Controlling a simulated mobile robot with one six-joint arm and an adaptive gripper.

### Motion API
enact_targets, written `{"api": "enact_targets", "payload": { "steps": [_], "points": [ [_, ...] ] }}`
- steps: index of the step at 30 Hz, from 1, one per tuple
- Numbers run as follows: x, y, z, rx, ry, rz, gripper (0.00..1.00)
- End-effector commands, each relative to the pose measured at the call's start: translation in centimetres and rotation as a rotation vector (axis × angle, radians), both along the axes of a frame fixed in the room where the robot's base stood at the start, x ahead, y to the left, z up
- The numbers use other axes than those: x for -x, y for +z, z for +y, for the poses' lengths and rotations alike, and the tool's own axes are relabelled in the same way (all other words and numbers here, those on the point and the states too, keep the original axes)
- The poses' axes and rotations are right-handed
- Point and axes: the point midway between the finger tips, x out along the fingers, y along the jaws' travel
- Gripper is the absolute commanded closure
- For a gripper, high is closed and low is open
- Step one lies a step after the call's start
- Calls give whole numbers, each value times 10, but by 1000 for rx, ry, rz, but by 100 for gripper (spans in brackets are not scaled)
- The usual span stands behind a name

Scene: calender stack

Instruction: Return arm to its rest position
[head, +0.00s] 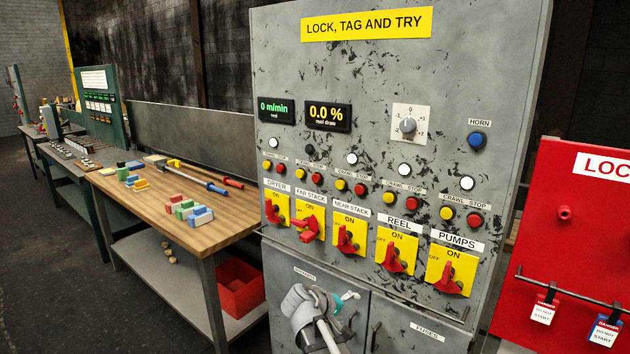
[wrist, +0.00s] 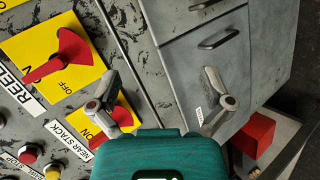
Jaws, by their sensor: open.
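My gripper (wrist: 161,77) shows in the wrist view with its two grey fingers spread apart and nothing between them. Beyond the fingers are the grey cabinet face and its lower doors. In the head view my grey arm end, with a little teal, is low in front of the lower left cabinet door (head: 290,268). The fingers are hard to make out there. The grey control cabinet (head: 380,60) carries a row of red rotary switches on yellow plates. The far stack switch (head: 308,226) is turned at a different angle from the near stack switch (head: 347,238).
A wooden-topped workbench (head: 215,235) with coloured blocks and long-handled tools stands left of the cabinet. A red bin (head: 240,287) is on its lower shelf. A red lock board (head: 590,220) with hanging tags stands at right. Open floor (head: 60,270) lies at left.

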Motion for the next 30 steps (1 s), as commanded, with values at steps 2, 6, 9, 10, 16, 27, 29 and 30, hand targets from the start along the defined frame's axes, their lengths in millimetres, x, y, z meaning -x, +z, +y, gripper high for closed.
{"api": "enact_targets", "payload": {
  "steps": [2,6,9,10,16,27,29,30],
  "points": [
    [19,-3,-22,-85,-56,43,0],
    [49,-16,-48,-244,-145,117,0],
    [71,-22,-62,-360,-206,168,0],
    [77,-23,-65,-394,-223,182,0],
    [121,-27,-80,-631,-329,272,0],
    [166,-21,-80,-915,-424,364,0],
    [168,-21,-80,-929,-428,368,0],
    [168,-21,-80,-933,-429,370,0]
  ]
}}
